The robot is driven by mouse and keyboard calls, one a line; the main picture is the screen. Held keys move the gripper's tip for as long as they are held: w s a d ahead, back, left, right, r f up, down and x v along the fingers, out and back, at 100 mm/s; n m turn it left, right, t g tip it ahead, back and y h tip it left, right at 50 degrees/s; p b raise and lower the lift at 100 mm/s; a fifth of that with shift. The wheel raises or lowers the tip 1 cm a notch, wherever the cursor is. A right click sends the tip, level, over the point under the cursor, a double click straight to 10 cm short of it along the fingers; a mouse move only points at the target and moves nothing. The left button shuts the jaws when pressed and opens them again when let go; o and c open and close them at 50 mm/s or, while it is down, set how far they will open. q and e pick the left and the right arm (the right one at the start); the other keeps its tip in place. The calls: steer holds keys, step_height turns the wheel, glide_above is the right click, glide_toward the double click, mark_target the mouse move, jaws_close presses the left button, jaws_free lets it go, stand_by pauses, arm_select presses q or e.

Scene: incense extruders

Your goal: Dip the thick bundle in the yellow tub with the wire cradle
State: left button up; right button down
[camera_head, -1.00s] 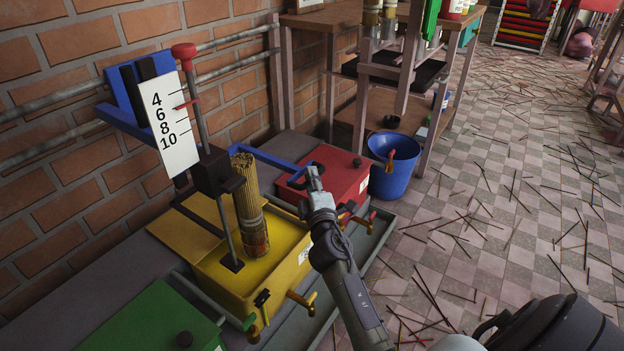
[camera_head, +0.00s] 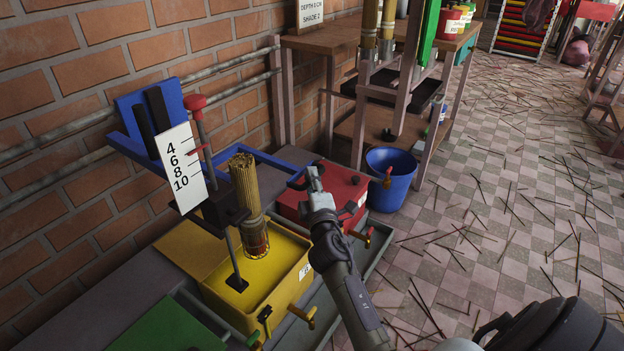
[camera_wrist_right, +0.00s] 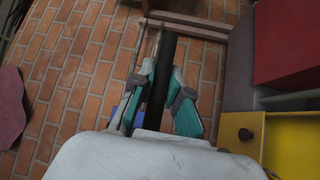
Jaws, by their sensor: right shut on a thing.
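The thick bundle (camera_head: 246,190) of tan sticks stands nearly upright in the wire cradle (camera_head: 255,243), whose wires show around its lower end. They are over the yellow tub (camera_head: 270,300); how deep the bundle sits in the yellow liquid (camera_head: 222,272) is hard to tell. Beside it are the post with a red knob (camera_head: 195,102) and the white depth card (camera_head: 181,170) marked 4 to 10. My right gripper (camera_head: 315,178) is at the end of the blue lever (camera_head: 268,157). In the right wrist view its fingers close on a black grip (camera_wrist_right: 160,85). My left gripper is out of view.
A red tub (camera_head: 335,190) sits behind the yellow one and a green one (camera_head: 165,328) in front. A blue bucket (camera_head: 390,178) stands on the tiled floor to the right. A brick wall (camera_head: 75,80) with pipes bounds the left.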

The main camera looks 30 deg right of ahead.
steer(key=c, duration=1.1)
jaws_free()
steer(key=shift+c, duration=0.2)
steer(key=v, duration=0.7)
steer(key=shift+s+a, duration=0.15)
steer(key=shift+s, duration=0.05)
steer(key=shift+f, duration=0.1)
